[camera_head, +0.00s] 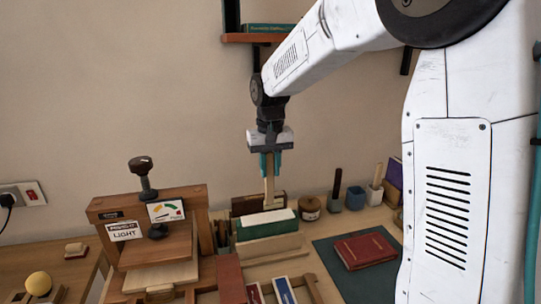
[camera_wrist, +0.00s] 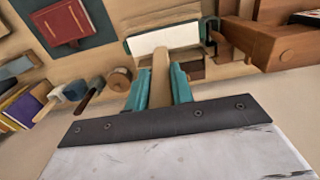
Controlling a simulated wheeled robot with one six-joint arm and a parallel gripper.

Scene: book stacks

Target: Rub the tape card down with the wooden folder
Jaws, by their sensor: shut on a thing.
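My gripper (camera_head: 270,160) is shut on the wooden folder (camera_head: 269,187), a pale flat stick that hangs upright from the teal fingers. In the wrist view the folder (camera_wrist: 160,72) stands out between the teal fingers of my gripper (camera_wrist: 160,88), its far end over or against a white surface. That white surface (camera_wrist: 160,37) is the top of a green-sided block (camera_head: 268,229); I cannot tell the tape card apart on it. In the head view the folder's lower end is just above or touching the back of this top; which one is unclear.
A wooden press (camera_head: 160,230) with a "LIGHT" sign stands left of the block. A red book (camera_head: 365,250) lies on a dark green mat (camera_head: 336,268) at right. A brown jar (camera_head: 309,208) and holders stand behind. A shelf (camera_head: 252,38) hangs above.

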